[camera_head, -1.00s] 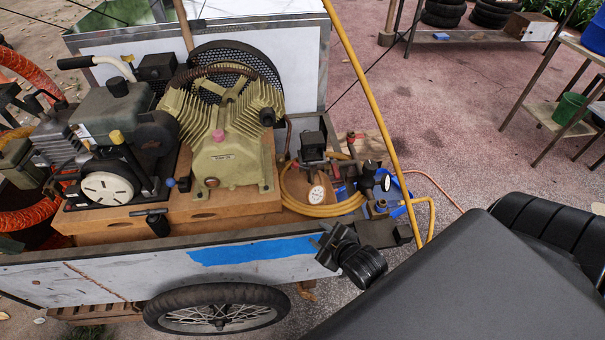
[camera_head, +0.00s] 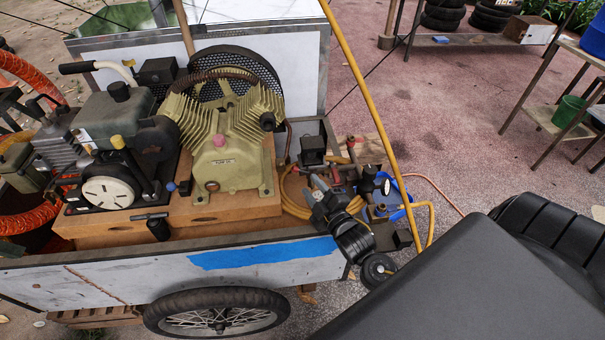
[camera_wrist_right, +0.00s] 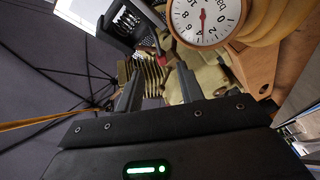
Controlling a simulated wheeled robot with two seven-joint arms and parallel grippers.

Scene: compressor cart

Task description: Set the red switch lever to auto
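In the right wrist view a small red lever (camera_wrist_right: 163,41) shows beyond my fingertips, beside a dark box (camera_wrist_right: 125,20). Its exact setting and any auto marking cannot be read. In the head view the black switch box (camera_head: 312,150) stands on the cart, right of the olive compressor; the lever is not clear there. My right gripper (camera_head: 316,186) is just below and in front of that box. In the wrist view its two fingers (camera_wrist_right: 158,85) are apart with nothing held between them, and the lever lies ahead of the gap. My left gripper is not in view.
A white pressure gauge (camera_wrist_right: 203,20) is close to the right finger. A coiled yellow hose (camera_head: 292,198) and several fittings surround the gripper. The olive compressor (camera_head: 225,150) stands to the left. A yellow pole or hose (camera_head: 360,85) slants upward on the right.

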